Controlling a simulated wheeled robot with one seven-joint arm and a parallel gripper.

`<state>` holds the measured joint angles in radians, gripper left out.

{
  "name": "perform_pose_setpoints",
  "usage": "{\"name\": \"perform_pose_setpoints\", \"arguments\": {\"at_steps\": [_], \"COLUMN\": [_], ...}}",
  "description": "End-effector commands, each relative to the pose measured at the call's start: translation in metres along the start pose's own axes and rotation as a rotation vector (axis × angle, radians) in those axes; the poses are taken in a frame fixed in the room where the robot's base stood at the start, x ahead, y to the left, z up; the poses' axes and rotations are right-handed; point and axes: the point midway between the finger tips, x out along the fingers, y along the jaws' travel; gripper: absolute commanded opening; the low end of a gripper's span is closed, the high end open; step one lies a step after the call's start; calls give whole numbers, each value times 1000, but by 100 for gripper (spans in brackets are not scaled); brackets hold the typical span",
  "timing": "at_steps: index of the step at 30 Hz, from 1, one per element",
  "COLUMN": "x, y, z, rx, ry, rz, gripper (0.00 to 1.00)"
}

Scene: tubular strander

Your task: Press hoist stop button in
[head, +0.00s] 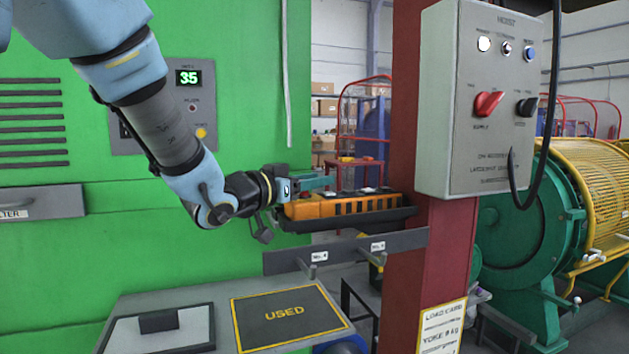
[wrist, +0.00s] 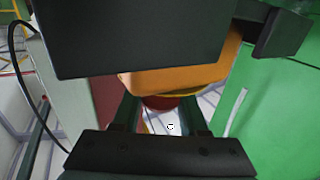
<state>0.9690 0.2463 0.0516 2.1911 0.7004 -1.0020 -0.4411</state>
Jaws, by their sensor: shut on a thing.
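An orange pendant (head: 340,207) with a row of black buttons lies level in front of the red post, its left end at my gripper (head: 283,191). My gripper is shut on the pendant. In the wrist view the pendant's orange body (wrist: 190,75) shows beyond my gripper (wrist: 162,118), partly hidden by a dark block. A red rounded part shows just under the orange body; I cannot tell whether it is the stop button. No stop button can be clearly made out on the pendant in the head view.
A grey box (head: 465,150) headed HOIST, with a red switch (head: 487,104), hangs on the red post (head: 402,130). A dark rail with hooks (head: 345,250) runs below the pendant. A bench with a USED mat (head: 262,325) stands below. A green cabinet (head: 60,255) is at the left.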

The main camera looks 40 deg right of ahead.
Motion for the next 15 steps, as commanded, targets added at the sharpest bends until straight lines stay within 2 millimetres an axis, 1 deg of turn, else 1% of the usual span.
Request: {"name": "perform_pose_setpoints", "arguments": {"at_steps": [3,9,15], "x": [0,0,0], "y": [0,-1,0], "z": [1,12,12], "rx": [0,0,-1], "ry": [0,0,-4], "rz": [-1,-1,0], "gripper": [0,0,0]}}
